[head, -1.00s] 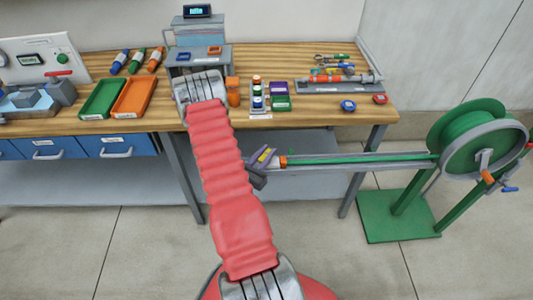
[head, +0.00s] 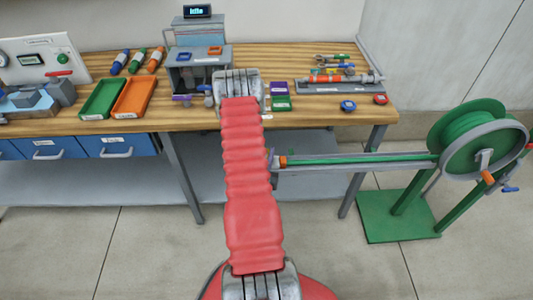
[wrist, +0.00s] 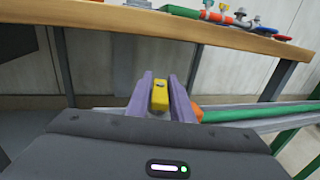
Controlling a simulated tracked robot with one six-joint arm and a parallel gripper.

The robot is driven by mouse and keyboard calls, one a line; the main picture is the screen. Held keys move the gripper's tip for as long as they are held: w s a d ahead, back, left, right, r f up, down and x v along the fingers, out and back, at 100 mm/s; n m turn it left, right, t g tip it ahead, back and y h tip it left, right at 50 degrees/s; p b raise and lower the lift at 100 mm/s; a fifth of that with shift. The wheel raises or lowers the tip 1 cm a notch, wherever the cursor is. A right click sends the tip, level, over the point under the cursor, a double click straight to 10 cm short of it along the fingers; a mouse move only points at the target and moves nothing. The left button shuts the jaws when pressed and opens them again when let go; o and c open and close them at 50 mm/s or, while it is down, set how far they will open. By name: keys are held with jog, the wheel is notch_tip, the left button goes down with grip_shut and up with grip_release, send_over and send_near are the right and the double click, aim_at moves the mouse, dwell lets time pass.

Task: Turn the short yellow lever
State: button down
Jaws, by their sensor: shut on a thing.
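The short yellow lever (wrist: 160,97) shows in the wrist view as a small yellow block between the two purple fingers of my gripper (wrist: 160,77). The fingers stand close along both sides of it, and my gripper is shut on it. Its lower end and mounting are hidden by the fingers and the gripper body. In the head view my red arm hides the lever and nearly all of my gripper, just left of the orange piece (head: 283,161) on the rail.
A grey rail (head: 350,162) with a green strip runs right to a green reel stand (head: 470,145). The wooden workbench (head: 330,112) stands behind, with trays, boxes and tools. Its leg (head: 357,180) is behind the rail. Floor in front is clear.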

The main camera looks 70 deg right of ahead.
jog(key=shift+w+d+r, duration=0.1)
jog(key=shift+d+r, duration=0.05)
jog(key=c, duration=1.7)
grip_release()
